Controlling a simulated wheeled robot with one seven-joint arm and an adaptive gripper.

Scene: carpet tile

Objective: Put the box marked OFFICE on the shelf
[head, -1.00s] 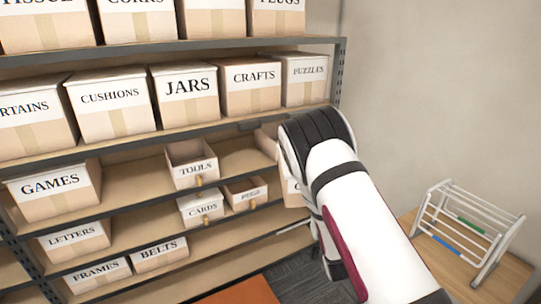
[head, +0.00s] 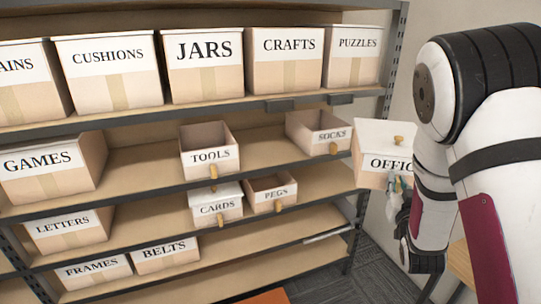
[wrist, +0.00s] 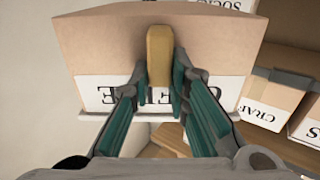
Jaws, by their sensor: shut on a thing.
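The box marked OFFICE (head: 376,178) is a tan box with a white lid and white label, at the right of the head view. It overlaps the right end of the shelf unit (head: 255,136) in the picture, beside the SOCKS bin. My gripper (head: 400,188) is at its front, partly hidden by my arm. In the wrist view the OFFICE box (wrist: 95,45) appears upside down. There my gripper (wrist: 160,85) is shut on its tan front handle (wrist: 159,52). The last letter of the label is hidden in the head view.
Open bins TOOLS (head: 208,162) and SOCKS (head: 318,143) stand on the OFFICE-level board, with a gap between them. A wider gap lies between GAMES (head: 60,170) and TOOLS. Below are CARDS (head: 216,207) and PEGS (head: 272,195). The board right of BELTS (head: 165,257) is bare.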

